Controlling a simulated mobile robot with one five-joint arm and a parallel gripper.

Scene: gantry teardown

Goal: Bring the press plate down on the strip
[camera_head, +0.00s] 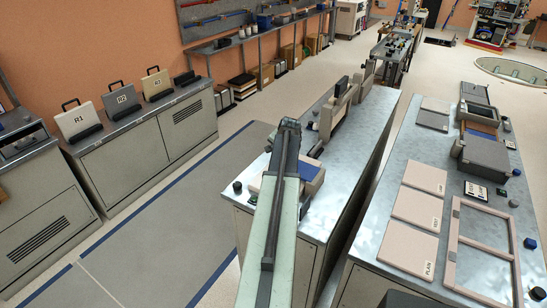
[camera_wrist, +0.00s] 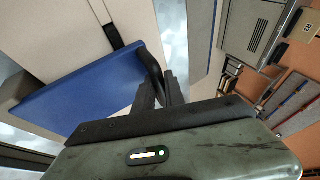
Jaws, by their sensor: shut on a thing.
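The press on the metal-topped bench shows in the head view as a beige block (camera_head: 312,187) with a blue top (camera_head: 308,170), partly hidden behind my arm. In the wrist view a blue slab (camera_wrist: 85,98) lies at the left, beside a large beige surface (camera_wrist: 60,40). A black handle (camera_wrist: 151,68) curves along the slab's right end. My gripper (camera_wrist: 160,90) is shut on this handle. I cannot tell which part is the press plate. I cannot make out the strip, and the gap under the slab is hidden.
Further beige fixtures (camera_head: 330,118) stand along the same bench. The right bench (camera_head: 385,225) holds flat beige panels, a frame (camera_head: 490,250) and a grey box (camera_head: 486,158). Labelled cases stand on the left cabinets (camera_head: 150,110). The grey floor between is clear.

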